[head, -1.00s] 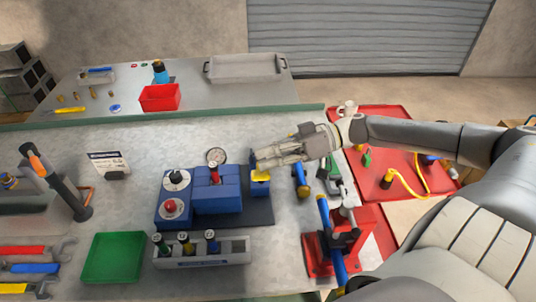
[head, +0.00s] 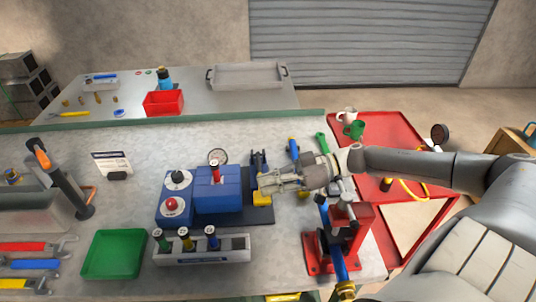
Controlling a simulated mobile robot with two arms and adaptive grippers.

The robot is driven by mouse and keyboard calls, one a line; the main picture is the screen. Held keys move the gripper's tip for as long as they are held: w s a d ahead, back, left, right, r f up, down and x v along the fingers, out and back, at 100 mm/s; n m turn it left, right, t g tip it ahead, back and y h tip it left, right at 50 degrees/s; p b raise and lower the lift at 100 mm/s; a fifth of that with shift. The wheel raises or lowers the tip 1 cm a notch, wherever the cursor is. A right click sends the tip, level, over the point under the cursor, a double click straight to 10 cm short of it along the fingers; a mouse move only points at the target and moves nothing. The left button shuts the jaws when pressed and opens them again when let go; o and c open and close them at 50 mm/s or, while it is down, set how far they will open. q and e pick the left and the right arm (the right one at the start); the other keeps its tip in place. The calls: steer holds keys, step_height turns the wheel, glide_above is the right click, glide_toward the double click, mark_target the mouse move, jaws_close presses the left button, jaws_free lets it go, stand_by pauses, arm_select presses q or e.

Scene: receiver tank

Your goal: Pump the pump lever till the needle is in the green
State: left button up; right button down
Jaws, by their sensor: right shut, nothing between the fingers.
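A blue receiver tank unit (head: 218,196) stands on the bench. Its round white gauge (head: 217,156) is behind it; the needle is too small to read. At the unit's right is a part with a yellow piece (head: 262,199), which looks like the pump lever; blue and dark parts (head: 259,161) show behind it. My right gripper (head: 262,183) is shut and empty, fingers pointing left, between these parts and covering some of the lever. I cannot tell whether it touches the lever. My left gripper is not in view.
A red vise (head: 345,242) with a blue bar stands at the bench's right, below my right forearm. A rack (head: 202,251) with several knobbed pieces and a green tray (head: 114,254) lie in front. A red cart (head: 400,140) stands to the right.

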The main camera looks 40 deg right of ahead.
steer(key=shift+s+a+r, duration=0.15)
steer(key=shift+s+r, duration=0.1)
steer(key=shift+r+p, duration=0.25)
steer(key=shift+p, duration=0.1)
steer(key=r+p, duration=0.2)
steer(key=w+r+p, duration=0.1)
steer(key=p, duration=0.1)
steer(key=shift+d+r, duration=0.3)
steer(key=shift+r, duration=0.1)
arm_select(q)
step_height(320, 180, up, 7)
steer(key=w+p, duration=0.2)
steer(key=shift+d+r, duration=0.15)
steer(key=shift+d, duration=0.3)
arm_select(e)
steer(key=v, duration=1)
steer(key=shift+f, duration=0.3)
